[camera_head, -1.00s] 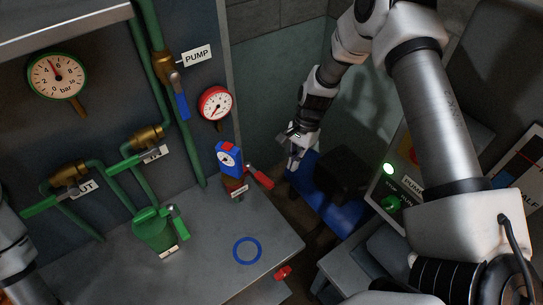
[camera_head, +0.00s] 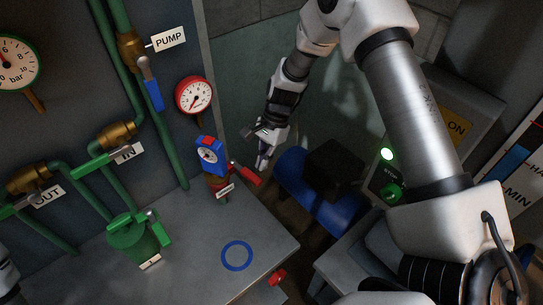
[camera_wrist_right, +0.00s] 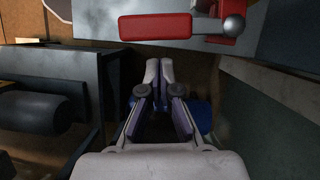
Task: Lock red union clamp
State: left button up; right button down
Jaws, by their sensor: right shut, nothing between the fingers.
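The red union clamp has a red lever (camera_head: 246,175) that sticks out to the right of a blue-and-red unit (camera_head: 210,160) with a small white dial, standing on the grey bench. In the right wrist view the red lever (camera_wrist_right: 155,27) lies across the top, with a grey ball joint beside it. My right gripper (camera_head: 262,163) is shut and empty, just right of and behind the lever, apart from it. Its fingers (camera_wrist_right: 158,70) meet below the lever in the wrist view. Of my left arm only a piece shows at the left edge; its gripper is out of view.
A green canister (camera_head: 135,240) and a blue ring (camera_head: 237,255) are on the bench (camera_head: 190,270). A red knob (camera_head: 277,277) is at its front right. A blue motor (camera_head: 295,178) stands behind right.

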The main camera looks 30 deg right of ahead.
aim_at(242, 174)
jog(key=shift+s+a+r, duration=0.2)
jog(key=shift+s+a, duration=0.2)
jog(key=shift+a, duration=0.35)
jog(key=shift+w, duration=0.1)
jog(key=shift+s+a+m, duration=0.3)
jog(key=shift+a+m, duration=0.2)
jog(key=shift+a, duration=0.05)
jog(key=shift+s+a+f+m+t, duration=0.15)
jog(key=shift+s+m+t, duration=0.15)
jog(key=shift+m, duration=0.2)
